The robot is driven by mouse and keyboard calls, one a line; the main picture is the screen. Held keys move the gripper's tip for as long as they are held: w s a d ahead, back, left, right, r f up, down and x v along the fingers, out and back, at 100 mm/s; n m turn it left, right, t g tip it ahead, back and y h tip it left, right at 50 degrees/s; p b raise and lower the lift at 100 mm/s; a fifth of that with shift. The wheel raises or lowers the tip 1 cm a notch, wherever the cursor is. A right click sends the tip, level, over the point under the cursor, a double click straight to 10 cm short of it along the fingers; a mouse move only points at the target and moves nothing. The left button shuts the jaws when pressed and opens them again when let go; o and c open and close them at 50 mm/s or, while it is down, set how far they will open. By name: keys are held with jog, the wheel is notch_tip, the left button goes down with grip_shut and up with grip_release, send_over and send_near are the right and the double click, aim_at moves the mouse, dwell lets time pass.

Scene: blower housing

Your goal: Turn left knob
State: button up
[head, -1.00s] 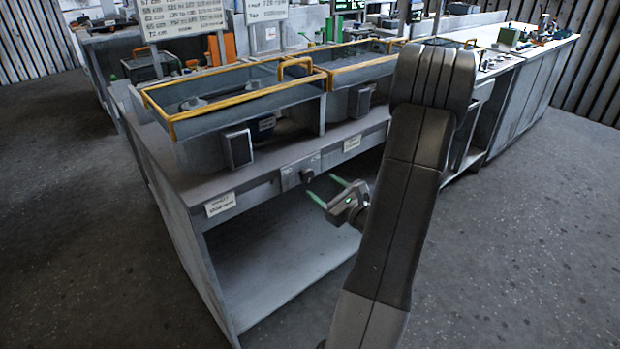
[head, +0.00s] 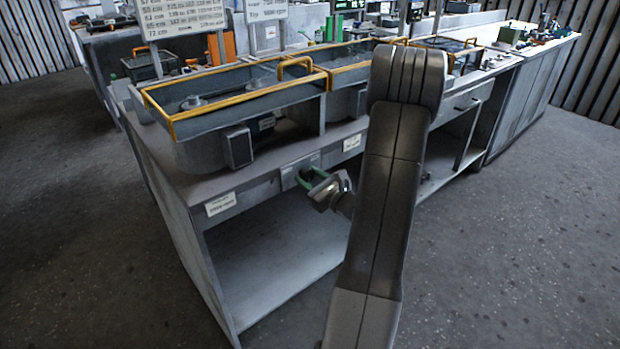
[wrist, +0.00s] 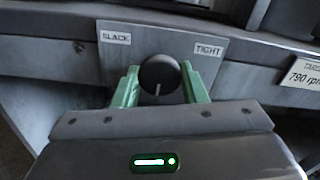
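The knob (wrist: 160,75) is round and black with a light pointer line directed down in the wrist view. It sits on a grey plate (wrist: 160,45) labelled SLACK on the left and TIGHT on the right. My gripper (wrist: 158,85) has green fingers, one on each side of the knob. A narrow gap seems to show at the right finger; contact on the left is unclear. In the head view my gripper (head: 309,176) is at the plate (head: 298,168) on the bench front, and the fingers largely hide the knob.
A label (head: 220,204) is on the bench front to the left, and another label (head: 352,142) is to the right. Yellow-rimmed housings (head: 235,105) stand on the bench top above. An open shelf (head: 270,270) lies below the front rail.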

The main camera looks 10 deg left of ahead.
jog(key=shift+m, duration=0.3)
jog(key=m+p, duration=0.1)
jog(key=m, duration=0.3)
jog(key=shift+p, duration=0.4)
jog(key=shift+m+p, duration=0.5)
jog(key=shift+m, duration=0.8)
jog(key=o, duration=1)
jog(key=shift+c, duration=0.2)
jog(key=shift+s, duration=0.1)
jog(key=v, duration=1.3)
jog(key=shift+s+d+b, duration=0.2)
jog(key=shift+d+b, duration=0.1)
